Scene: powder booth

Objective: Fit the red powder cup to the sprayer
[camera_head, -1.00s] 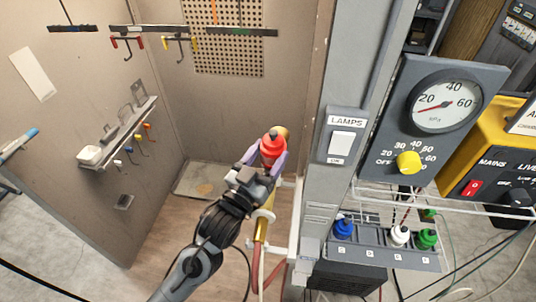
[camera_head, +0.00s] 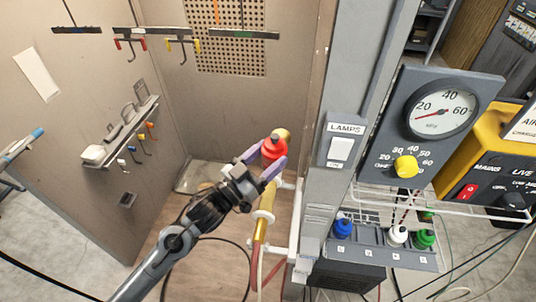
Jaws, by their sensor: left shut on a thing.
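The red powder cup (camera_head: 274,148) is at the centre of the head view, at the top end of the yellow sprayer (camera_head: 262,226). My left gripper (camera_head: 271,154) is shut on the cup, with one purple finger on either side of it. The sprayer hangs upright at a white bracket on the booth's right post. Part of it shows behind the cup, and the gripper hides some of the rest. I cannot tell whether the cup is seated on the sprayer or just above it. My right gripper is out of view.
A grey rack (camera_head: 372,251) holds blue, white and green cups, with one empty-looking slot. The post with the lamp switch (camera_head: 341,149) stands close right of the sprayer. Hooks (camera_head: 130,47) hang above. A shelf (camera_head: 121,134) is on the left wall. A hose hangs below the sprayer.

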